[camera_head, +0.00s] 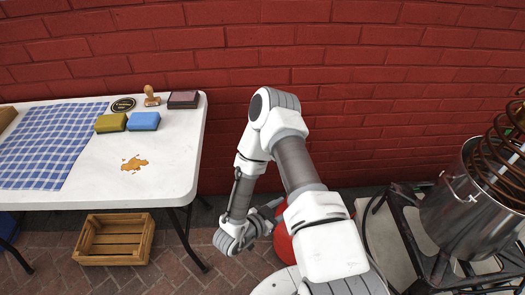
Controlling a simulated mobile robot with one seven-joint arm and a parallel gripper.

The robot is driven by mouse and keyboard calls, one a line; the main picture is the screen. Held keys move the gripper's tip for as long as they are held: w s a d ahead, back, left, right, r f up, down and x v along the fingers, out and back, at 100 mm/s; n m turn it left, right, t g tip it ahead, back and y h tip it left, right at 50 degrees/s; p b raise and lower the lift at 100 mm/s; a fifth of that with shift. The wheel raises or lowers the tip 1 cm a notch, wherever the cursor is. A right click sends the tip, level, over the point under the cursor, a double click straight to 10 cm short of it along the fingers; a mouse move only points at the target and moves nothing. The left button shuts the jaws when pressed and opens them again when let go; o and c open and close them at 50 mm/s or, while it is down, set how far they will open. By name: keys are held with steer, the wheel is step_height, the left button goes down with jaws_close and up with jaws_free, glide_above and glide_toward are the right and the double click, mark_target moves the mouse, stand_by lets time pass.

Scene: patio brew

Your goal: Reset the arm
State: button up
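My arm rises from the bottom middle, bends at an elbow in front of the brick wall, and folds back down. My gripper (272,211) is low in the picture, to the right of the white table (170,187) and apart from it. Its fingers are small, dark and partly overlapped by my wrist, so I cannot tell whether they are open or shut. I see no object clearly held in it.
A wooden crate (115,259) is below. A steel pot (460,215) stands right; something red (283,242) is behind my arm.

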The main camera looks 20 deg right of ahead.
steer(key=w+a+r+n+t+y, duration=0.1)
steer(key=w+a+r+y, duration=0.15)
steer(key=w+r, duration=0.3)
steer(key=w+a+r+t+y, duration=0.1)
steer(key=w+r+t+y, duration=0.2)
steer(key=w, duration=0.4)
steer(key=w+a+r+n+y, duration=0.1)
steer(key=a+r+n+y, duration=0.15)
steer(key=r, duration=0.45)
steer(key=w+a+r+n+y, duration=0.2)
steer(key=a+r+y, duration=0.15)
steer(key=r, duration=0.45)
steer(key=s+a+r+n+g+y, duration=0.2)
steer(key=s+a+r+n, duration=0.15)
steer(key=s+r, duration=0.65)
steer(key=s+d+r+n+g+p, duration=0.1)
steer(key=s+d+r, duration=0.15)
steer(key=s, duration=0.35)
steer(key=s+d+r+n+g+h, duration=0.1)
steer(key=s+r+n, duration=0.15)
steer(key=s, duration=0.35)
steer(key=s+d+r+g+p, duration=0.1)
steer(key=s+d+r, duration=0.1)
steer(key=s+r, duration=0.3)
step_height(320, 180, up, 12)
steer(key=p, duration=1.3)
steer(key=shift+s, duration=0.45)
